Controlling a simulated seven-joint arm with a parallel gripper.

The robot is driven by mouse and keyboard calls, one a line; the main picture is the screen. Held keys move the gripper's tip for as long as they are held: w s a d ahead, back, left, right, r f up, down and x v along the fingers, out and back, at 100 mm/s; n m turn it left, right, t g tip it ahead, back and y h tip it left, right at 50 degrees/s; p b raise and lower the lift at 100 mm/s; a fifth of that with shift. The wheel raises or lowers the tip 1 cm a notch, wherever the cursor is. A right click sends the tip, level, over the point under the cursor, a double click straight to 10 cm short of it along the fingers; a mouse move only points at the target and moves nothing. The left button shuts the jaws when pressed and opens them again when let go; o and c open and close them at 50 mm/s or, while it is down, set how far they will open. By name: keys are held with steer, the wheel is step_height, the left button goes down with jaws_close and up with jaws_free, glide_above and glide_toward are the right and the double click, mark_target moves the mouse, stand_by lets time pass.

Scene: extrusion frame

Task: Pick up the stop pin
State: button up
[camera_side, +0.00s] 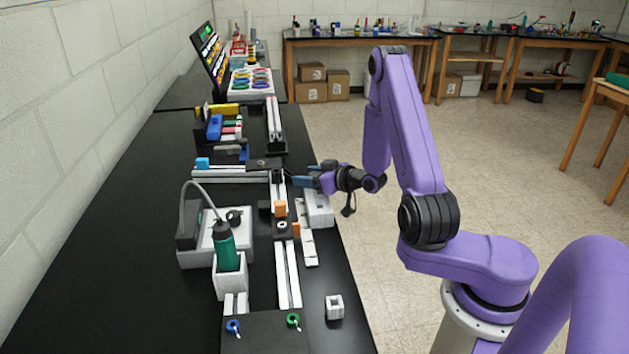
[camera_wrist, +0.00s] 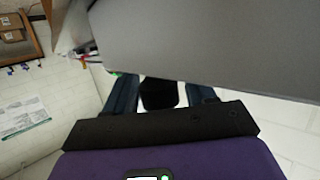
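I cannot pick out the stop pin with certainty in either view. My gripper (camera_side: 303,174) is at the right side of the extrusion frame, pointing left, with its two blue fingers apart. In the wrist view, my gripper (camera_wrist: 161,92) shows a finger on each side of a dark rounded block (camera_wrist: 159,93). I cannot tell whether this block touches the fingers or lies beyond them. The extrusion frame has a pale cross rail (camera_side: 230,175) and a long pale rail (camera_side: 288,275). Orange pieces (camera_side: 280,208) sit on or beside the long rail.
A green bottle (camera_side: 224,245) stands in a white holder, beside a grey-white device (camera_side: 203,240) with a cable. A white box (camera_side: 319,209) lies below my gripper. A white hollow cube (camera_side: 335,307) is near the front edge. A large grey surface (camera_wrist: 215,45) fills the upper wrist view.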

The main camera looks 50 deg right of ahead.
steer(key=c, duration=0.7)
steer(key=shift+r, duration=0.1)
step_height(320, 180, up, 10)
stand_by(0.5)
